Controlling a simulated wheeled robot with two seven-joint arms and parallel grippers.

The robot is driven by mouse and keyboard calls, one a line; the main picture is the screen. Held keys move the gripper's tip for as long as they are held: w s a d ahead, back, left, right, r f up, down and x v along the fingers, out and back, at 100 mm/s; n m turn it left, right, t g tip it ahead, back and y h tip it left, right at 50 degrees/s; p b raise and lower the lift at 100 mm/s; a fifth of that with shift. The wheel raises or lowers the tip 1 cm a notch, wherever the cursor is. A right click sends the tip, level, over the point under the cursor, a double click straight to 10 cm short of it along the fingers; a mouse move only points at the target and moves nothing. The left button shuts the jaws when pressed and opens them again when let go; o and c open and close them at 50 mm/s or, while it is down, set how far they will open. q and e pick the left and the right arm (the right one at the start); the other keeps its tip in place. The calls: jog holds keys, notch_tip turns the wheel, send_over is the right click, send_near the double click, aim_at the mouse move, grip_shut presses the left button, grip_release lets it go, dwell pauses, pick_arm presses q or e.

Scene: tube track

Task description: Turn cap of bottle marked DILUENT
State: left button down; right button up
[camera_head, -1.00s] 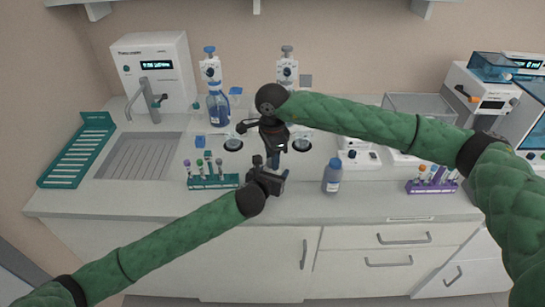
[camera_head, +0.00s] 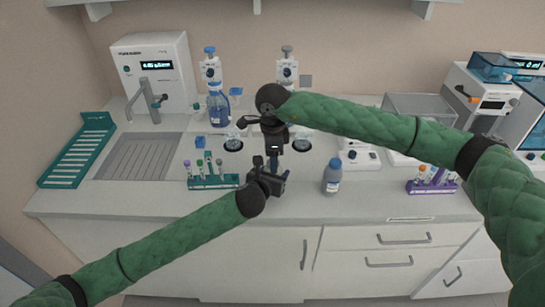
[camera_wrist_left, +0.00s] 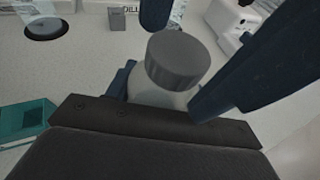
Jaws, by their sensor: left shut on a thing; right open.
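A bottle with a ribbed grey cap (camera_wrist_left: 178,58) and a pale body (camera_wrist_left: 160,94) stands between the dark fingers of my left gripper (camera_head: 274,176). The left gripper is shut on the bottle's body below the cap. In the head view this bottle is mostly hidden by my grippers. My right gripper (camera_head: 274,146) points down just above the left gripper and is open. Whether its fingers touch the cap cannot be told.
A blue-capped bottle (camera_head: 332,176) stands on the counter to the right. A teal tube rack (camera_head: 214,182) is at the left and a purple rack (camera_head: 432,186) at the far right. Dispensers and a blue bottle (camera_head: 218,104) stand behind. The sink (camera_head: 139,156) is left.

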jog(key=shift+r, duration=2.25)
jog(key=shift+c, duration=0.3)
jog(key=r, duration=0.1)
jog(key=w+r, duration=0.1)
jog(key=r, duration=0.1)
jog(key=shift+w+d+r+t, duration=0.15)
jog(key=shift+d+t, duration=0.1)
jog(key=shift+t, duration=0.05)
jog(key=shift+r+n, duration=0.2)
jog(key=shift+n, duration=0.2)
jog(key=shift+s+n, duration=0.25)
jog(key=shift+n, duration=0.25)
jog(key=n, duration=0.3)
jog(key=shift+s+a+f, duration=0.1)
jog(key=shift+s+f, duration=0.15)
jog(key=shift+s, duration=0.1)
jog(key=shift+s+a+n, duration=0.1)
jog(key=shift+n, duration=1.4)
